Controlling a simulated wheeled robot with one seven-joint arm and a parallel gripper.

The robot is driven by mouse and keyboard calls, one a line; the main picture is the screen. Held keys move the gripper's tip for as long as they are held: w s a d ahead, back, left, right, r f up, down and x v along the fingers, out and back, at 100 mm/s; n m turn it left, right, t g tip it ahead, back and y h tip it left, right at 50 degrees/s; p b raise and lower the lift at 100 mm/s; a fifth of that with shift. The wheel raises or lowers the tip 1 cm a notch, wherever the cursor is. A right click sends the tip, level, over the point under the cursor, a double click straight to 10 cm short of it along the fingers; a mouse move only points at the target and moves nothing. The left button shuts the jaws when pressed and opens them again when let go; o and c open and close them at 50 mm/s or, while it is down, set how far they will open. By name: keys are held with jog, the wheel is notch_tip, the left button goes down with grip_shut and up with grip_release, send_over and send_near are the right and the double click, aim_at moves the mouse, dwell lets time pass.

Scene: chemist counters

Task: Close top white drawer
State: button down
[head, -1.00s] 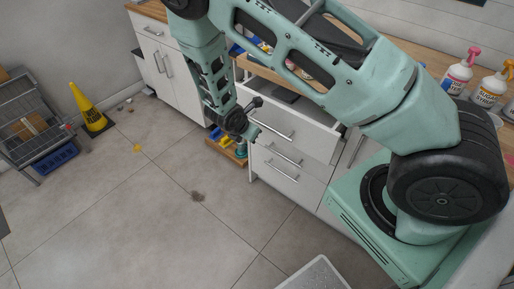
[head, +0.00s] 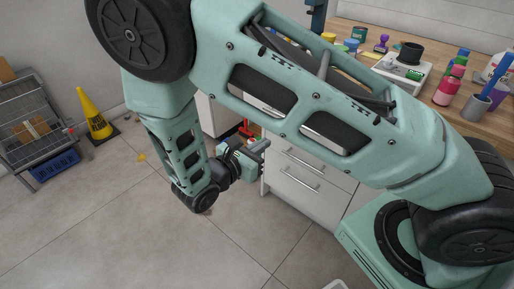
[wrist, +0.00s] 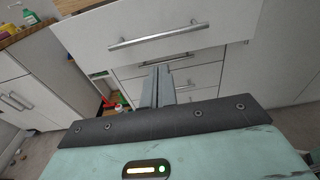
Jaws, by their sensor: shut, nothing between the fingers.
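The top white drawer (wrist: 185,22) fills the upper middle of the wrist view, with a long metal handle (wrist: 155,38) across its front. Its front stands out nearer than the drawers below it, so it is open. My gripper (wrist: 158,72) is shut and empty, its fingers pointing at the drawer stack from just below the top drawer's handle. I cannot tell if they touch anything. In the head view my gripper (head: 264,145) is in front of the white cabinet, above the lower drawer fronts (head: 293,186). My arm hides most of the top drawer there.
A wooden counter (head: 470,122) holds bottles and a white tray (head: 400,70) at the right. A yellow wet-floor cone (head: 94,115) and a wire rack (head: 35,125) stand at the left. The floor in front of the cabinet is largely clear.

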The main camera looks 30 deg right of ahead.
jog(key=r+x, duration=0.1)
jog(key=x, duration=0.8)
jog(key=shift+d, duration=0.4)
jog(key=shift+w+r, duration=0.1)
jog(key=shift+w, duration=0.05)
jog(key=x, duration=0.4)
jog(key=r+x, duration=0.1)
jog(key=x, duration=0.4)
jog(key=p+x, duration=0.1)
jog(key=x, duration=0.3)
jog(key=shift+w+d+r, duration=0.15)
jog(key=shift+d+r, duration=0.15)
jog(key=shift+d, duration=0.2)
jog(key=shift+a+f, duration=0.15)
jog(key=shift+a, duration=0.25)
jog(key=f+v, duration=0.1)
jog(key=v, duration=1.2)
jog(key=shift+s+a, duration=0.2)
